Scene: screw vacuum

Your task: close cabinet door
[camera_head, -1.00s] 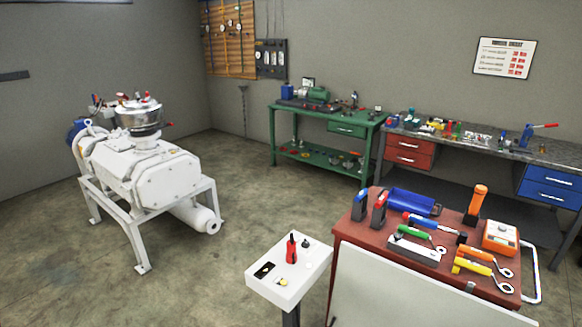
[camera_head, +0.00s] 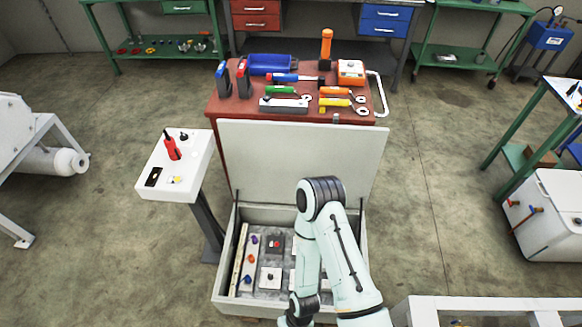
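The cabinet is a light grey box (camera_head: 226,285) on the floor in the lower middle of the head view. Its door (camera_head: 285,150) is a flat pale panel, standing open and raised at the box's far edge, in front of the red tool cart. Inside lies a dark panel with switches and coloured buttons (camera_head: 270,276), partly hidden by one of my arms. That arm, probably the right one, rises from the bottom edge, bends near the door's lower part and comes back down over the box. Its gripper is not visible, and neither is my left gripper.
A red tool cart (camera_head: 212,105) with tools on top stands right behind the door. A white control pedestal (camera_head: 193,185) stands close at the left. A white frame (camera_head: 470,303) is at bottom right and a white box unit (camera_head: 550,215) farther right. Open floor lies between.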

